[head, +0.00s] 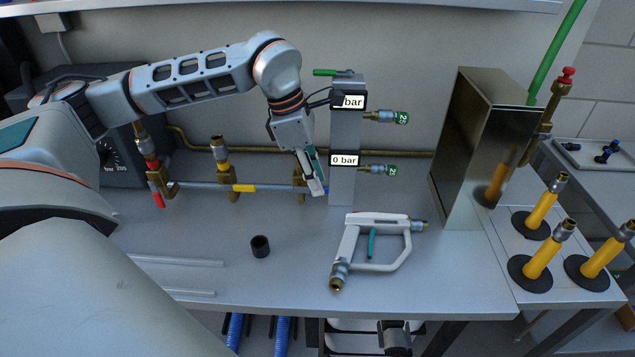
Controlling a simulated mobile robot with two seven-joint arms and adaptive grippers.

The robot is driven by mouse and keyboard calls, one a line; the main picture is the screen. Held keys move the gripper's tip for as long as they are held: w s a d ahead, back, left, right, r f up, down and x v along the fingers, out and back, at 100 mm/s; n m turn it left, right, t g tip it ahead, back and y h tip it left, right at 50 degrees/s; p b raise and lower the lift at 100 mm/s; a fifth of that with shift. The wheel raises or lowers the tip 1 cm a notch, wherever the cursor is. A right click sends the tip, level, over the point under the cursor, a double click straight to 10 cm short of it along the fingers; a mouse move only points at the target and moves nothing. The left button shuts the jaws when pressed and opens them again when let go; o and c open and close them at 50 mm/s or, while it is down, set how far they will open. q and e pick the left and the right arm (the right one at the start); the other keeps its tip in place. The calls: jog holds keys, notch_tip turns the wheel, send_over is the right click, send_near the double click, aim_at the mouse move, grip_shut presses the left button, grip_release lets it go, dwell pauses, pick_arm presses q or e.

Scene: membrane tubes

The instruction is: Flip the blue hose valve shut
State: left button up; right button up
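A grey pipe (200,184) runs along the back of the bench with brass valves on it. The rightmost brass valve (299,184) has a small bit of blue beside it, partly hidden by my gripper; I take this as the blue hose valve, but its handle position cannot be made out. My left gripper (317,186) points down right at this valve, its fingertips at pipe height. Whether it touches the handle, and how far its fingers are apart, I cannot tell. My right gripper is not in view.
A column with two "bar" displays (343,185) stands just right of the gripper. A red-handled valve (157,180) and a yellow-marked valve (221,165) are further left. A white handled tool (377,219) and a black cup (260,246) lie in front. A metal box (460,150) stands right.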

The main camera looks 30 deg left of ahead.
aim_at(302, 188)
pick_arm(q)
jog(key=v, duration=1)
jog(key=shift+s, duration=0.15)
